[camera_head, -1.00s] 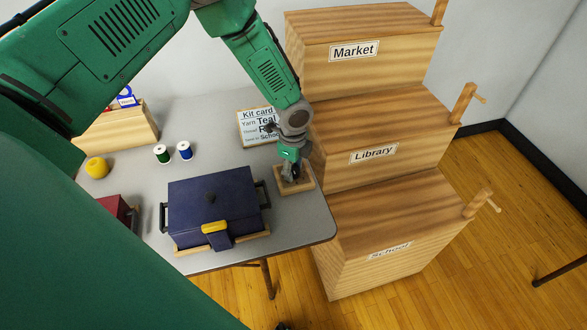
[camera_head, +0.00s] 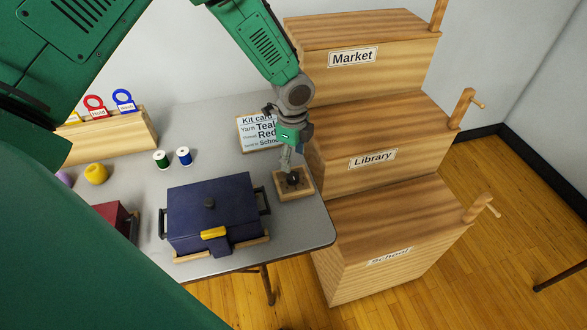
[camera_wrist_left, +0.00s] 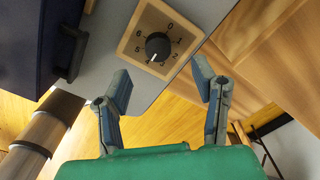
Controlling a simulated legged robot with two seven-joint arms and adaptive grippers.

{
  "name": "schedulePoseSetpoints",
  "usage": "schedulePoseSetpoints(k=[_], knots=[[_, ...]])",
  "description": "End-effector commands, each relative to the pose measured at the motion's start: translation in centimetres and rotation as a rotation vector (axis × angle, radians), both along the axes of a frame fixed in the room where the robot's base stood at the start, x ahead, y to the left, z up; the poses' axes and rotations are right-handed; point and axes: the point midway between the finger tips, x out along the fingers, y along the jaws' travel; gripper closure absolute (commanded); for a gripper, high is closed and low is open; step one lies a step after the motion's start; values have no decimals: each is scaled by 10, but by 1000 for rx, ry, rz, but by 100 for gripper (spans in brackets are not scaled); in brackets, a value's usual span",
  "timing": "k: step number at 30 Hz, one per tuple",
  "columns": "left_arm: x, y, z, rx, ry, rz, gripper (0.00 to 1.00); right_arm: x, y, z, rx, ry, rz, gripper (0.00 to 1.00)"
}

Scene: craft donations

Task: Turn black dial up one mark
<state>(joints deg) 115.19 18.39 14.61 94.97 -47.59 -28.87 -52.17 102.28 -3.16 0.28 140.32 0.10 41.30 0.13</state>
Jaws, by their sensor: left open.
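The black dial (camera_wrist_left: 158,46) sits on a square wooden plate (camera_wrist_left: 133,50) with numbers around it, 0 at the top. Its white pointer line points down and left in the left wrist view, near the low-left numbers; the exact mark is hard to read. In the head view the dial (camera_head: 293,180) is at the table's right end. My left gripper (camera_head: 287,166) is just behind and above it, partly over the plate's far edge. In the left wrist view its fingers (camera_wrist_left: 161,88) are spread wide and empty, apart from the dial. My right gripper is not in view.
A navy lidded box (camera_head: 212,215) with side handles stands left of the dial. The wooden Market, Library and School boxes (camera_head: 375,150) rise close on the right. A kit card (camera_head: 258,133) stands behind. Two thread spools (camera_head: 172,158) and a yellow ball (camera_head: 96,173) are further left.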

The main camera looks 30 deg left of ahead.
Motion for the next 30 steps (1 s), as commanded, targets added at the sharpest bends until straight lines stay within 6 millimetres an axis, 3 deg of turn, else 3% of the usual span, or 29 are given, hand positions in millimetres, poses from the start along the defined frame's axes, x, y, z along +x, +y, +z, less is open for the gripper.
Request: schedulePoseSetpoints(k=[3, 9, 30], knots=[[1, 0, 24, -1, -3, -1, 47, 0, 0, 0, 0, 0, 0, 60], [1, 0, 43, 0, 0, 0, 47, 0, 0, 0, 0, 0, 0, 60], [0, 0, 46, 0, 1, -1, 47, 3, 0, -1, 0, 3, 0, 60]])
